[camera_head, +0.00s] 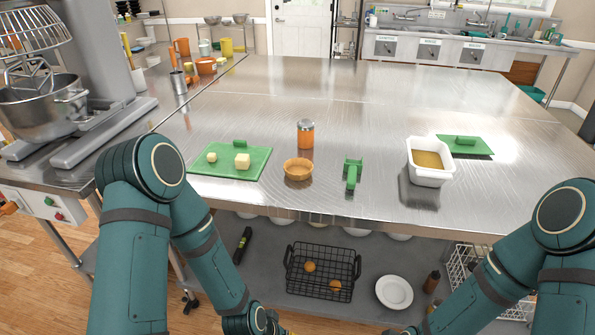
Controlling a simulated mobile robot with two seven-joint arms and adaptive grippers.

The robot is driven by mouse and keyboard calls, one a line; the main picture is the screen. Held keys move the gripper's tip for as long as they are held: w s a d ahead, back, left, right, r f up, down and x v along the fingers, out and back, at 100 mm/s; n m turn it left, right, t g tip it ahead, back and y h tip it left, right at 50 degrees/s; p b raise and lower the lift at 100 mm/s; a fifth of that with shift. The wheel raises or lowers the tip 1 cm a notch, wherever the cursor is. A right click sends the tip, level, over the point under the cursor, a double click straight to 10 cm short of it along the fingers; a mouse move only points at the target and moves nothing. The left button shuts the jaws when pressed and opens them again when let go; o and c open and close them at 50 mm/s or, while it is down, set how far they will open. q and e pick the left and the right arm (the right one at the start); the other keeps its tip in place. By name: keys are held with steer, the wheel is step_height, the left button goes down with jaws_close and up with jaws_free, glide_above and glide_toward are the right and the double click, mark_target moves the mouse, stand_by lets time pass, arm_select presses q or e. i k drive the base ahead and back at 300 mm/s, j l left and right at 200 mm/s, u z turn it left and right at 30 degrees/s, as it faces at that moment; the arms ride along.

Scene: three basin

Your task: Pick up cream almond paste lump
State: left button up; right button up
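A green cutting board (221,173) lies on the steel table at the front left. On it sit two cream lumps: a larger blocky one (242,161) near the middle and a smaller one (211,157) to its left. I cannot tell which of them is almond paste. My two teal arms come in from the bottom left and bottom right and reach down in front of the table.
Right of the board stand a small orange bowl (298,169), an orange jar (306,134) and a green-handled tool (352,173). A white tub (429,162) and another green board (464,147) lie farther right. A stand mixer (60,100) is at the left. The table's far half is clear.

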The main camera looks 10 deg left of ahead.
mark_target(211, 157)
steer(key=j+z, duration=0.4)
steer(key=j, duration=0.6)
steer(key=j+z, duration=0.4)
steer(key=j, duration=0.65)
